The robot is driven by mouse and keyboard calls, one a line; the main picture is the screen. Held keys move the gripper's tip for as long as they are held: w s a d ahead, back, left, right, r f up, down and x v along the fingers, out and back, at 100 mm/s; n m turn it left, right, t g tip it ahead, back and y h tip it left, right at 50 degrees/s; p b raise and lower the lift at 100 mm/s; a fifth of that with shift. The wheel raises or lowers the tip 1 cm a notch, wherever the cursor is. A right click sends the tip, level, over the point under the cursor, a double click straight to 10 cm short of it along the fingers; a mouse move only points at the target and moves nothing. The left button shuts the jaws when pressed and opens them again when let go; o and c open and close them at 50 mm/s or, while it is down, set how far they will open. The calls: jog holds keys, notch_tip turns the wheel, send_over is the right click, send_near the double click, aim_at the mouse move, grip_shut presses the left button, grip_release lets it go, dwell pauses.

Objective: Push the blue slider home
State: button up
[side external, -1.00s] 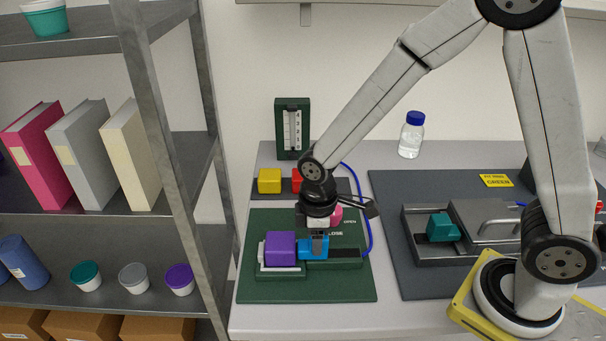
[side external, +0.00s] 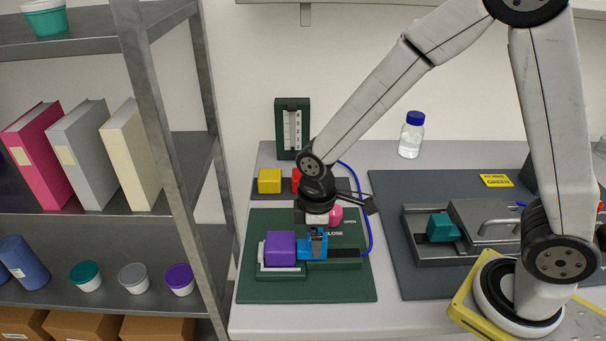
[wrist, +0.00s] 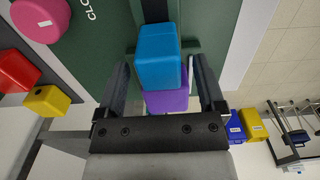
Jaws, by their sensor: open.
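The blue slider (side external: 313,246) sits on its dark track on the green plate (side external: 350,288), right beside a purple block (side external: 280,248). In the side external view the two look touching or nearly so. In the wrist view the blue slider (wrist: 158,58) lies between and ahead of the open fingers (wrist: 165,92), and the purple block (wrist: 166,101) shows nearer the palm. I cannot tell whether a finger touches the slider.
Yellow (side external: 269,180) and red blocks (wrist: 17,72) are behind the plate. A blue tube (side external: 370,225) curves along the plate's right side. A grey fixture with a teal block (side external: 442,228) is to the right.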

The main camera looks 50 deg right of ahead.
jog(key=shift+r, duration=3.5)
jog(key=s+d+f+m+t, duration=0.2)
jog(key=s+d+m, duration=0.4)
jog(key=d+m, duration=0.3)
jog(key=shift+d+f+t, duration=0.3)
jog(key=shift+f, duration=0.35)
